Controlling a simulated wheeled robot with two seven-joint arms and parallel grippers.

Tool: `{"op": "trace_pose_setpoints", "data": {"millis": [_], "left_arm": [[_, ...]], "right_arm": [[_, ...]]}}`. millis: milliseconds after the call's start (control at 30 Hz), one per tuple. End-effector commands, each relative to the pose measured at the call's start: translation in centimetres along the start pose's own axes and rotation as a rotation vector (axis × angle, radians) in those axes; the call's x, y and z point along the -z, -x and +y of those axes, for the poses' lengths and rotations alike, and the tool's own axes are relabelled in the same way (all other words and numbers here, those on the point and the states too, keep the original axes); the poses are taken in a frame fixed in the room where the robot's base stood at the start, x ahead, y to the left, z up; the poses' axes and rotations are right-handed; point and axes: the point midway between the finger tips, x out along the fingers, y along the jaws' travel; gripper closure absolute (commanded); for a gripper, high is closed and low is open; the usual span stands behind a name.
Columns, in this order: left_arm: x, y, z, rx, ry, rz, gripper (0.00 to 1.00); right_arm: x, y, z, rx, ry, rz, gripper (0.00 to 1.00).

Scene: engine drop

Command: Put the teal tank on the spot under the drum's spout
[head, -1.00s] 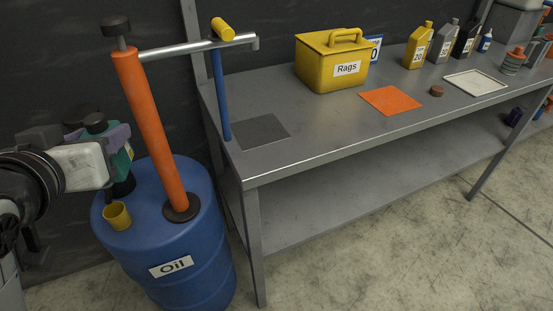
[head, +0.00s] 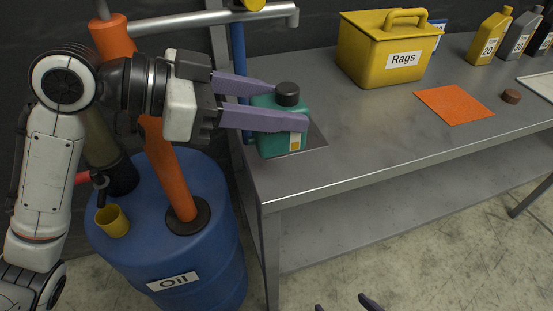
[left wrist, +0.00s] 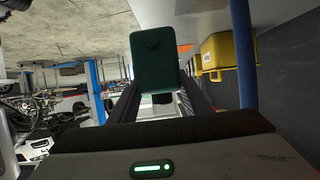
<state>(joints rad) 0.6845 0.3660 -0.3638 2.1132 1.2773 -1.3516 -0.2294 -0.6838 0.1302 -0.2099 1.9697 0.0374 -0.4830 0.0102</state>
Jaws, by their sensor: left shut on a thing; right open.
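The teal tank (head: 281,140) with a dark cap is upright at the left end of the metal bench, over the dark grey square spot (head: 317,137). My left gripper (head: 281,113) is shut on the tank, its purple fingers on either side. The tank also shows between the fingers in the left wrist view (left wrist: 157,58). I cannot tell whether its bottom touches the bench. The spout (head: 290,15) on the drum's orange pump reaches out above the spot. My right gripper (head: 345,304) shows only its fingertips at the bottom edge, open and empty.
The blue oil drum (head: 175,255) with a yellow cup (head: 112,221) stands left of the bench (head: 380,135). A blue post (head: 238,60) rises beside the spot. A yellow rags box (head: 375,55), an orange mat (head: 452,104) and several bottles are further right.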

Motion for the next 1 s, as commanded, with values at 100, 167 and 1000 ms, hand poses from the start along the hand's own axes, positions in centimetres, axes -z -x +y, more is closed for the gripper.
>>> {"op": "trace_pose_setpoints", "data": {"millis": [100, 167, 1000], "left_arm": [[-2.3, -1.0, 0.1, -0.001, 0.007, 0.002, 0.94], [-3.2, -1.3, 0.1, 0.000, 0.005, 0.003, 0.94], [-8.1, -3.3, 0.0, 0.003, 0.004, 0.000, 0.55]], "right_arm": [[-0.4, -0.2, 0.0, 0.001, 0.000, -0.003, 0.22], [-0.5, -0.3, -0.1, 0.001, 0.000, -0.004, 0.22], [-0.8, -0.7, -0.1, 0.002, 0.002, -0.004, 0.22]]}}
